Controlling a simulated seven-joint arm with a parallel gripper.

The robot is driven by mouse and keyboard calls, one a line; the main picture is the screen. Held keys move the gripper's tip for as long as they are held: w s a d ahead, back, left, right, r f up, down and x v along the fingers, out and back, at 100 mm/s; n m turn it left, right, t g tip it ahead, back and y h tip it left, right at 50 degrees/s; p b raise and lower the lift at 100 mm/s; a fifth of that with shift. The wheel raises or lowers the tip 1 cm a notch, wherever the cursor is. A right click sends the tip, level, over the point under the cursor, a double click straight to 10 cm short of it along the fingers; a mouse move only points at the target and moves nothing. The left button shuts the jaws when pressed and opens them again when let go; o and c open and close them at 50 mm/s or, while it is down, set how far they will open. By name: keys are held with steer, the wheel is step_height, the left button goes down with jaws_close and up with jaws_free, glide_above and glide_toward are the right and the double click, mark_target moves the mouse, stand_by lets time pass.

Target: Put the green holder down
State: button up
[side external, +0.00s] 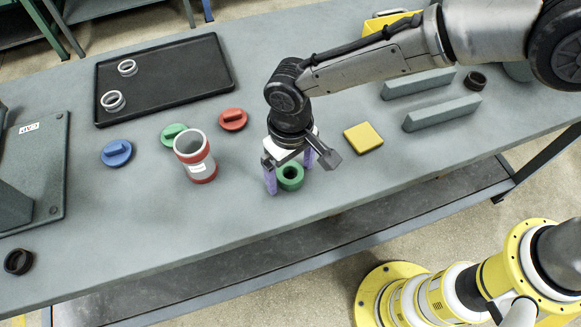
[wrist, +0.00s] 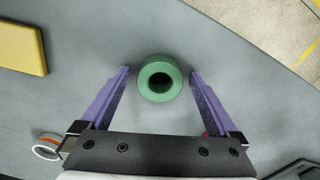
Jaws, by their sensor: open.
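The green holder (side external: 290,177) is a short round ring with a dark hole, standing on the grey table near its front edge. My gripper (side external: 288,184) is above and around it, pointing down, with its purple fingers open. In the wrist view the green holder (wrist: 160,78) sits between the fingertips of my gripper (wrist: 159,75), with a gap on both sides. Neither finger touches it there. Whether its base is flat on the table is partly hidden in the side view, but it looks upright.
A yellow block (side external: 363,138) lies right of my gripper. Left are a grey-and-red cylinder (side external: 194,157) and red (side external: 233,119), green (side external: 172,132) and blue (side external: 117,153) lids. A black tray (side external: 170,85) with two rings is behind. Grey bars (side external: 442,113) lie right. The table's front edge is close.

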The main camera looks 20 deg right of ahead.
mark_target(291, 173)
steer(key=shift+r, duration=0.1)
step_height(291, 173, up, 12)
stand_by(0.5)
steer(key=shift+r, duration=0.1)
steer(key=s+d+r+m+t, duration=0.1)
steer(key=d+r, duration=0.3)
steer(key=d, duration=0.4)
steer(key=s+d+r+t+y, duration=0.1)
steer(key=d+r, duration=0.3)
steer(key=d, duration=0.4)
steer(key=d+r+m+t, duration=0.1)
steer(key=d+r, duration=0.3)
steer(key=d, duration=0.4)
steer(key=s+d+f+m+t+h, duration=0.1)
steer(key=s+d+f+t, duration=0.1)
steer(key=s+d, duration=1.2)
steer(key=shift+s+f+m+t, duration=0.3)
steer(key=shift+s+f+m, duration=0.15)
steer(key=shift+f, duration=0.4)
